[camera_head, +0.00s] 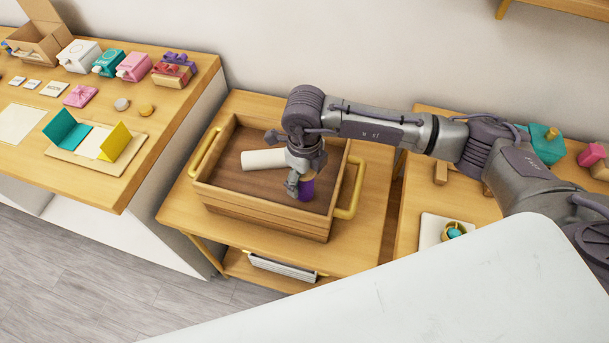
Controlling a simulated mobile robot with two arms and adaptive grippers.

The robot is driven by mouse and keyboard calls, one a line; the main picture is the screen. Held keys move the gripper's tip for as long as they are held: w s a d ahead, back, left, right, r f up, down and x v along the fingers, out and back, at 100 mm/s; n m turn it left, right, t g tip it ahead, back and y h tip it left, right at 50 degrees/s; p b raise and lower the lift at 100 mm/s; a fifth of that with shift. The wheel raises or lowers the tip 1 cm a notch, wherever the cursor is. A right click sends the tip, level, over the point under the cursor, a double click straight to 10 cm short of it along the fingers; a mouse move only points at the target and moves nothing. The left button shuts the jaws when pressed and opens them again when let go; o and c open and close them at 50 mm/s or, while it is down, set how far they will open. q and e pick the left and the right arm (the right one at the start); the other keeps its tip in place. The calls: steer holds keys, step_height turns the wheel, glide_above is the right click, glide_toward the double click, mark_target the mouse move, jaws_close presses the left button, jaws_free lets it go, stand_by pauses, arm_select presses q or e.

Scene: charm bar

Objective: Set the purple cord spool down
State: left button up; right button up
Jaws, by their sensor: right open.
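The purple cord spool (306,191) is upright inside the wooden crate (262,216), near its right front corner. My right gripper (299,186) reaches down into the crate right at the spool. Its fingers are open, and they and the wrist hide part of the spool. I cannot tell whether a finger still touches it. My left gripper is not in view.
A white roll (262,160) lies in the crate, left of my right gripper. The crate has yellow handles (351,190) and stands on a wooden table (186,207). Counters with boxes and cards stand left, and another table with small items right.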

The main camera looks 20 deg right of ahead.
steer(key=shift+r, duration=0.1)
step_height(320, 180, up, 11)
steer(key=b, duration=0.3)
steer(key=shift+r, duration=0.55)
